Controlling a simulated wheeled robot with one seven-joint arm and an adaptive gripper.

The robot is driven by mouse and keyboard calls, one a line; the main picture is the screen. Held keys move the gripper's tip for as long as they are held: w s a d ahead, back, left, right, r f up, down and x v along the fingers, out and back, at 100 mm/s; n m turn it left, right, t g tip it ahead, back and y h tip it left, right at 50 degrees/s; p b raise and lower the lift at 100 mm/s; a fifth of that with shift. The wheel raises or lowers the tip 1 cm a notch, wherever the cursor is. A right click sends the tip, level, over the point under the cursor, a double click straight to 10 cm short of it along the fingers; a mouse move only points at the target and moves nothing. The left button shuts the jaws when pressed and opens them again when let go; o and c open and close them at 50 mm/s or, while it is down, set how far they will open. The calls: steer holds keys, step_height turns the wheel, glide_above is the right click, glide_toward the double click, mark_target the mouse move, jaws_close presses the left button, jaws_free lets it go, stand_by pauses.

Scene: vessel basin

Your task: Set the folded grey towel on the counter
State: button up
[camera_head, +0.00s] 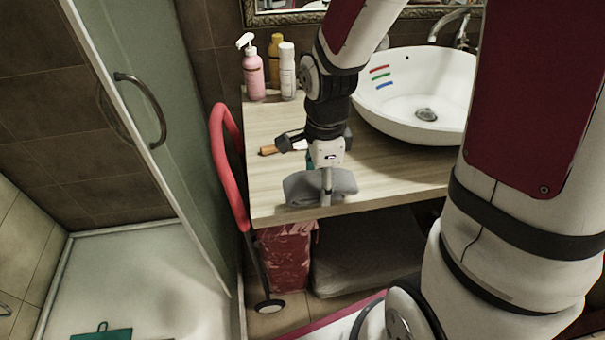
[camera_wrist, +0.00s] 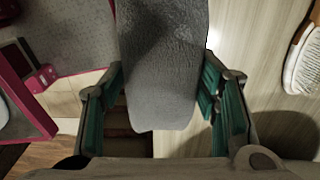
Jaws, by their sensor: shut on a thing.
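The folded grey towel (camera_head: 343,181) is in my gripper (camera_head: 325,184), at the front edge of the wooden counter (camera_head: 405,178). In the wrist view the towel (camera_wrist: 162,65) runs up between the two green-padded fingers (camera_wrist: 163,103), which are shut on it. Counter wood (camera_wrist: 240,40) shows to its right and the floor area to its left, so it straddles the front edge from above. I cannot tell whether its underside touches the counter. My gripper hides part of the towel in the head view.
A brush (camera_wrist: 303,62) lies on the counter, its wooden handle (camera_head: 268,150) left of my wrist. A pink pump bottle (camera_head: 254,75) and a white bottle (camera_head: 287,72) stand at the back left. A white basin (camera_head: 415,95) fills the right. A red-framed cart (camera_head: 229,165) stands by the left end.

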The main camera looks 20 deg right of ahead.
steer(key=w, duration=0.4)
steer(key=w+a, duration=0.1)
steer(key=w, duration=0.1)
steer(key=shift+w+f, duration=0.25)
steer(key=shift+f, duration=1.85)
steer(key=shift+f, duration=0.1)
steer(key=o, duration=1.1)
steer(key=shift+o, duration=0.2)
step_height(320, 180, up, 12)
steer(key=s+r+n+t, duration=0.2)
steer(key=s+r+n, duration=0.4)
steer(key=s+n, duration=0.4)
steer(key=s+r+n+t, duration=0.1)
steer(key=s+r+n, duration=0.5)
steer(key=s+n, duration=0.4)
steer(key=shift+s+t, duration=0.4)
